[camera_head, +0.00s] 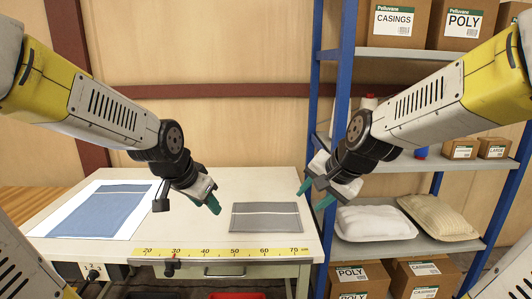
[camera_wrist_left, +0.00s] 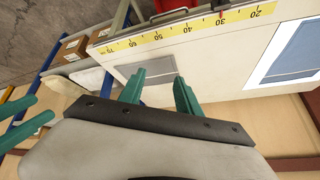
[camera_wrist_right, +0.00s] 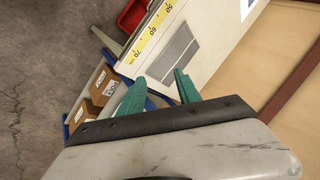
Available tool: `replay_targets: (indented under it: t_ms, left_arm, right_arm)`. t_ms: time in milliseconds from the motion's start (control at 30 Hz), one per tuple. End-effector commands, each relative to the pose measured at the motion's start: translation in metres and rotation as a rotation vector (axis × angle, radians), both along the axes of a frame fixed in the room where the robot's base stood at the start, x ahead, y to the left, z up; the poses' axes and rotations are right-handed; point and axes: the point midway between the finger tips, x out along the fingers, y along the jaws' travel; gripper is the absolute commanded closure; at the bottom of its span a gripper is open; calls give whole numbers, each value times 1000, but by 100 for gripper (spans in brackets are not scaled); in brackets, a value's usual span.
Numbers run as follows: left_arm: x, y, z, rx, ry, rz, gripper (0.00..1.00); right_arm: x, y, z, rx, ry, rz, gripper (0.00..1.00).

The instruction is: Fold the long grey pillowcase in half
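The grey pillowcase (camera_head: 265,222) lies flat on the white table as a neat rectangle, with a pale stripe across it. It also shows in the left wrist view (camera_wrist_left: 160,67) and the right wrist view (camera_wrist_right: 172,60). My left gripper (camera_head: 212,204) hangs above the table, left of the pillowcase; its green fingers are apart and empty in the left wrist view (camera_wrist_left: 160,92). My right gripper (camera_head: 314,194) is above and right of the pillowcase, by the table's right edge. Its fingers are apart and empty in the right wrist view (camera_wrist_right: 158,90). Neither gripper appears to touch the pillowcase.
A blue cloth rectangle (camera_head: 97,211) lies on a white sheet (camera_head: 143,207) at the table's left. A yellow ruler strip (camera_head: 220,252) runs along the front edge. A blue-framed shelf (camera_head: 420,245) at right holds a white pillow (camera_head: 375,222), a beige pillow (camera_head: 439,217) and boxes.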

Motion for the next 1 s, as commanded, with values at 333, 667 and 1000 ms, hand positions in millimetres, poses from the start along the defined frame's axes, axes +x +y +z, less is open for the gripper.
replay_targets:
  t_ms: [333,667,1000]
  left_arm:
    - [-117,-3,57,-238,74,319,60]
    - [-138,-7,61,-264,93,370,60]
    - [-137,-7,61,-264,92,368,60]
  right_arm:
    - [-113,-26,37,-350,-97,422,60]
    - [-132,-30,38,-420,-100,495,60]
    - [-131,-30,38,-418,-100,493,60]
